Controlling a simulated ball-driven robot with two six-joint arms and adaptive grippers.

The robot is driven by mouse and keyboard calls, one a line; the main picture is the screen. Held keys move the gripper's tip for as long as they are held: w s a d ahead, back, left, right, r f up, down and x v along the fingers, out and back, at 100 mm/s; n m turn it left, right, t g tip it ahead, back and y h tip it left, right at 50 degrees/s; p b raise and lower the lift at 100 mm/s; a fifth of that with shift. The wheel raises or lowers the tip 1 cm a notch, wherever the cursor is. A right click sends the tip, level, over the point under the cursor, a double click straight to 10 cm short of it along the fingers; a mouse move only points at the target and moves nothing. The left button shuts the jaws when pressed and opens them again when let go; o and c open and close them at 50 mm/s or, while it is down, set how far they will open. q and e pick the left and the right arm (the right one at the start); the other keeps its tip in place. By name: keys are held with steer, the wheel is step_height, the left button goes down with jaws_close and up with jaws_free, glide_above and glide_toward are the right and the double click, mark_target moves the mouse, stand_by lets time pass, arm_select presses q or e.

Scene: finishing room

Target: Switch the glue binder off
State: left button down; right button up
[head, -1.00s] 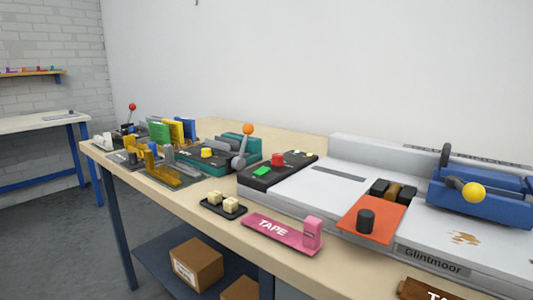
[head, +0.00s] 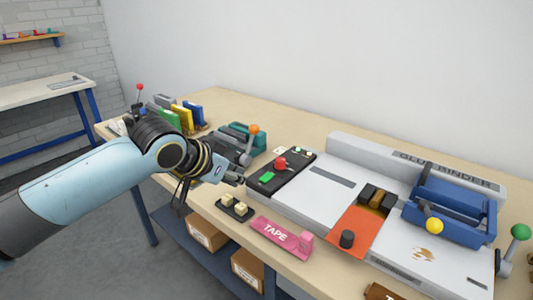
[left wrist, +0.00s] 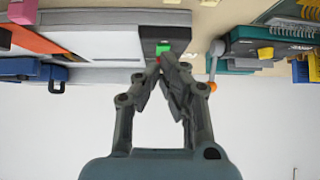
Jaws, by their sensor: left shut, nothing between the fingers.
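The glue binder (head: 315,195) is a long white machine on the bench, with its name on the back wall. Its black control panel (head: 296,171) at the left end carries a green button (head: 267,177) and a red mushroom button (head: 280,163). My left gripper (head: 240,180) is shut and empty, just left of the panel. In the left wrist view, which looks upside down, the shut fingertips (left wrist: 168,56) point toward the panel. The green button (left wrist: 162,47) shows beyond them, and the red button is mostly hidden. I cannot tell whether they touch. My right gripper is out of view.
A blue clamp (head: 450,205) with a yellow knob sits on the binder's right part. A teal machine with an orange-knobbed lever (head: 253,130) stands close left of the panel. A pink tape dispenser (head: 280,236) and a small black tray (head: 235,210) lie in front.

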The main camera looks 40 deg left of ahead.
arm_select(q)
steer(key=w+r+t, duration=0.1)
steer(key=w+r, duration=0.2)
steer(key=r, duration=0.3)
steer(key=shift+a+r+h, duration=0.3)
steer(key=shift+w+f, duration=0.1)
steer(key=shift+w, duration=0.1)
glide_above(267, 177)
step_height(267, 177, down, 6)
steer(key=shift+f, duration=0.1)
step_height(267, 177, down, 3)
steer(key=shift+r, duration=0.2)
steer(key=shift+a+f, duration=0.1)
steer(key=shift+f, duration=0.5)
